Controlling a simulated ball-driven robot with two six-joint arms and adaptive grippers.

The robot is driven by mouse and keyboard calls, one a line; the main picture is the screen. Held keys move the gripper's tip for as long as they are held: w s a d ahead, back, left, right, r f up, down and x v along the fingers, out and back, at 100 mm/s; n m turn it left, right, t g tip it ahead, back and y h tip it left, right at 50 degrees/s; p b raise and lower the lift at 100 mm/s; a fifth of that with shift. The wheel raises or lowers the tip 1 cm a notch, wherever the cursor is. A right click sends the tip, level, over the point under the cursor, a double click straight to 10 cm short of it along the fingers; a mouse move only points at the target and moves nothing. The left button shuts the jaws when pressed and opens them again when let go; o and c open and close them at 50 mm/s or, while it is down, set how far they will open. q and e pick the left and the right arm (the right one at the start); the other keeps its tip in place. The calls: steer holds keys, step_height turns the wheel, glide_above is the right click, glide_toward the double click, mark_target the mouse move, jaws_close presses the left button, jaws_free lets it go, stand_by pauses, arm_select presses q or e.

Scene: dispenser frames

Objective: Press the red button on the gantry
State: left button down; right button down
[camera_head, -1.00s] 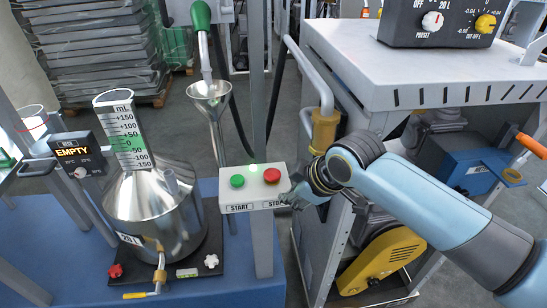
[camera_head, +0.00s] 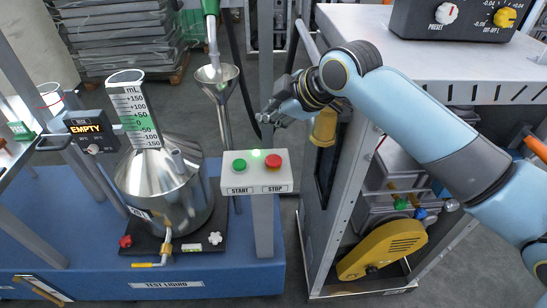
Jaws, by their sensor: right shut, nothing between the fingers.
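The red button (camera_head: 273,161), above the word STOP, sits on the right of a light grey control box (camera_head: 257,185) on a grey post. A green button (camera_head: 239,165), above the word START, is on its left. A small green light glows between them at the top edge. My right gripper (camera_head: 270,116) is shut and empty. It appears above and beyond the box in the picture, apart from the red button, with its fingers pointing left. The red button is fully visible. My left gripper is not in view.
A steel vessel (camera_head: 164,190) with a graduated neck stands left of the box on a blue base (camera_head: 65,235). A funnel (camera_head: 217,77) hangs behind the box. A display reading EMPTY (camera_head: 86,128) is at left. A grey-topped cabinet (camera_head: 455,55) fills the right.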

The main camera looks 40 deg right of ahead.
steer(key=b, duration=0.8)
glide_above(271, 160)
step_height(271, 160, down, 7)
steer(key=shift+f, duration=0.85)
steer(key=shift+f, duration=0.1)
steer(key=shift+f, duration=0.35)
steer(key=shift+f, duration=0.5)
stand_by(0.8)
steer(key=shift+r, duration=0.1)
steer(key=shift+r+p, duration=0.8)
steer(key=shift+r, duration=0.05)
steer(key=shift+d, duration=0.1)
